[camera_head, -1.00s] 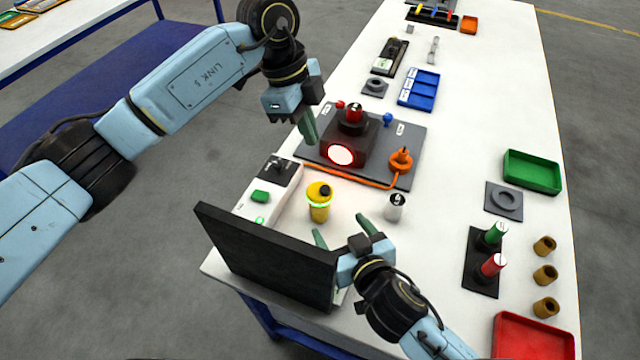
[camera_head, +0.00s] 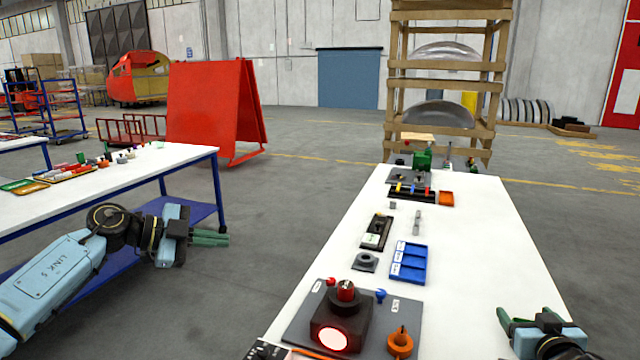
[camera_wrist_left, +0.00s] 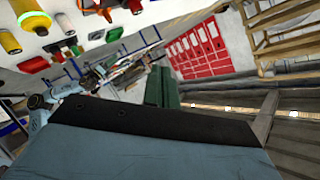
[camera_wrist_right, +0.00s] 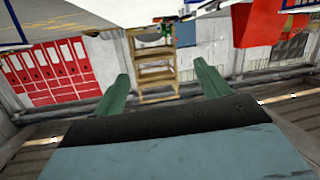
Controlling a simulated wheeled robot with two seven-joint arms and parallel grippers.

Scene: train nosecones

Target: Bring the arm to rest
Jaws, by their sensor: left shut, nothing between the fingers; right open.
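My left gripper (camera_head: 210,239) is in the head view at the left, off the white table's left side, pointing right. Its green fingers are shut with nothing between them; they also show close together in the left wrist view (camera_wrist_left: 162,87). My right gripper (camera_head: 528,314) is at the lower right of the head view, by the table's right edge. Its fingers are apart and empty, and the right wrist view shows the gap between them (camera_wrist_right: 160,85). Neither gripper touches an object.
The white table (camera_head: 470,240) carries a dark device with a lit red lamp (camera_head: 333,338), an orange part (camera_head: 400,342), a blue tray (camera_head: 409,262) and several small parts. A second table (camera_head: 120,175) stands left. A red panel (camera_head: 205,110) and wooden rack (camera_head: 445,80) stand behind.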

